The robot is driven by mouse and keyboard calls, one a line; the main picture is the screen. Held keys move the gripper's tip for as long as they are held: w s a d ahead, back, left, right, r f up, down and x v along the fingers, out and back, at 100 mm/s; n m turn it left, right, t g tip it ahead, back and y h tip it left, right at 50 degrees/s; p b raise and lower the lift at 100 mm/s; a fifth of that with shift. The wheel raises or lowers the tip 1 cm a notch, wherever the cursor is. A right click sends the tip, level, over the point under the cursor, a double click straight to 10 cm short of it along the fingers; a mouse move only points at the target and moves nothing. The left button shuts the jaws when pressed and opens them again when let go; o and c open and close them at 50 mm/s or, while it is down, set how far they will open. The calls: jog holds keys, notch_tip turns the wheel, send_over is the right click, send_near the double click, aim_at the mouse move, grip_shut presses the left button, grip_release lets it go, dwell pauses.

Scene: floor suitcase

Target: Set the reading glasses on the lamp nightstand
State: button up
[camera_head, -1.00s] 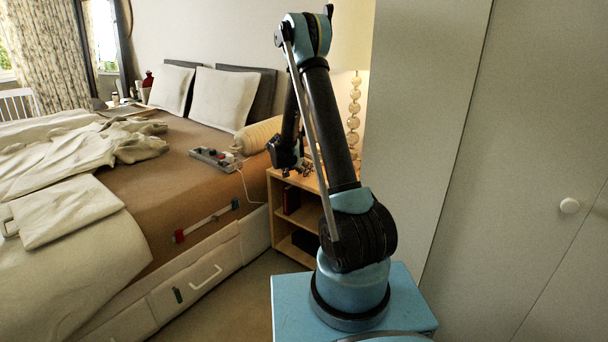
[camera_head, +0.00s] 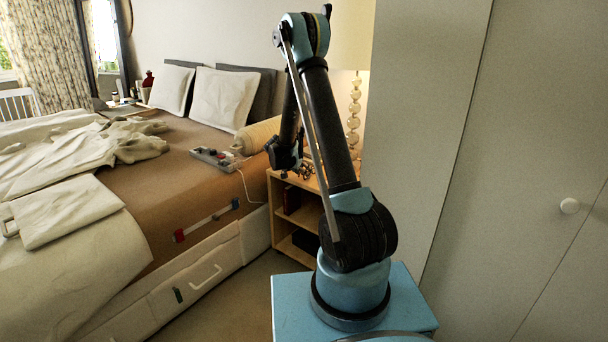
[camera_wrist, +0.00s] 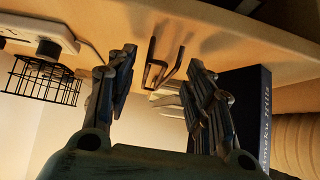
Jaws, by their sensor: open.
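The lamp nightstand (camera_head: 276,184) is a light wooden open-shelved cabinet beside the bed. The lamp (camera_head: 354,108), with stacked glass balls and a pale shade, stands there, partly behind my arm. My gripper (camera_head: 305,170) is low over the nightstand top. In the wrist view, my gripper (camera_wrist: 162,62) is open, its fingers apart on either side of a thin dark frame (camera_wrist: 154,74), apparently the reading glasses. The frame is at the wooden top (camera_wrist: 235,42), between the fingertips; I cannot tell whether it touches a finger. In the head view the glasses cannot be made out clearly.
The wrist view looks upside down. A dark blue book (camera_wrist: 248,112), a black wire basket (camera_wrist: 42,82) and a white knobbed strip (camera_wrist: 38,34) are near the fingers. The bed holds a power strip (camera_head: 214,158) and a bolster (camera_head: 258,135). A wardrobe (camera_head: 500,170) is at right.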

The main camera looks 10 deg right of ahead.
jog(key=v, duration=1)
jog(key=s+d+r+n+g+y, duration=0.1)
jog(key=s+d+r, duration=0.25)
jog(key=s, duration=0.45)
jog(key=s+d+r+n+g+y, duration=0.1)
jog(key=s+d+r+n, duration=0.2)
jog(key=s, duration=0.4)
jog(key=s+d+r+g+y, duration=0.1)
jog(key=s+d+r, duration=0.2)
jog(key=s+r, duration=0.35)
jog(key=s+f+n+y, duration=0.1)
jog(key=s+f+n, duration=0.1)
jog(key=s, duration=1)
jog(key=s+f+n+g+y, duration=0.1)
jog(key=s+f+n+y, duration=0.1)
jog(key=s, duration=1.1)
notch_tip(320, 180, down, 3)
jog(key=shift+a+r+n, duration=0.15)
jog(key=shift+a+n, duration=0.35)
jog(key=shift+n, duration=0.1)
jog(key=shift+w, duration=0.1)
